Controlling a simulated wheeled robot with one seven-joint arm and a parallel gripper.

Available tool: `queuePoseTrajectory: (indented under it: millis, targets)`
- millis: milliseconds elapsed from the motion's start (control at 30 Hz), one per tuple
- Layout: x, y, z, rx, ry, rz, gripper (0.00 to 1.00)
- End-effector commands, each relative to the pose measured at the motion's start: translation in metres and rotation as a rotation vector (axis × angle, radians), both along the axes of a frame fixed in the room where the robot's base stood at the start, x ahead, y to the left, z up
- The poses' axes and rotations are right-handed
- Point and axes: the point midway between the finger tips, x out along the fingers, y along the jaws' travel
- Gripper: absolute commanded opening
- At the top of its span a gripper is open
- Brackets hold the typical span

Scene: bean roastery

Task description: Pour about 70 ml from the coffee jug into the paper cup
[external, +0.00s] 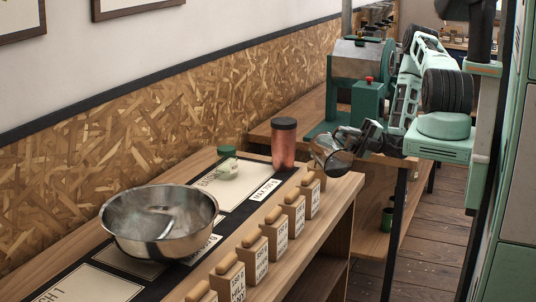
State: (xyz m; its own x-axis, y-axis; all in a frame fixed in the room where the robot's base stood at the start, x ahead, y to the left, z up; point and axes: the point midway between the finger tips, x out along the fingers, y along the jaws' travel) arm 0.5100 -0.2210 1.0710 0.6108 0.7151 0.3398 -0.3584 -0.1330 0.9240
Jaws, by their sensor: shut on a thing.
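My gripper (349,139) is at the right of the counter, above its front edge. It is shut on a small clear glass vessel with a dark part, which looks like the coffee jug (331,158). The jug looks tilted, its body hanging at the left of the gripper. How much coffee is in it I cannot tell. I cannot make out a paper cup for certain; something small and brown shows just below the jug, partly hidden by it.
A steel bowl (160,224) stands on the counter at the left. A green-lidded jar (228,163) and a copper canister with a dark lid (284,144) stand further back. Several labelled wooden blocks line the front edge. A green machine (358,85) stands behind. A green cup (387,219) sits lower right.

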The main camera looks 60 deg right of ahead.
Motion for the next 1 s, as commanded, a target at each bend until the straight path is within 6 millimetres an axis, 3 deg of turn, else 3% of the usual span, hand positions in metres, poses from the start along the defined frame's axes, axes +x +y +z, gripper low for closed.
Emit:
queuePoseTrajectory:
  millis: [1000]
  targets:
    - [-0.006, 0.0024, 0.0043, 0.039, 0.022, 0.001, 0.0]
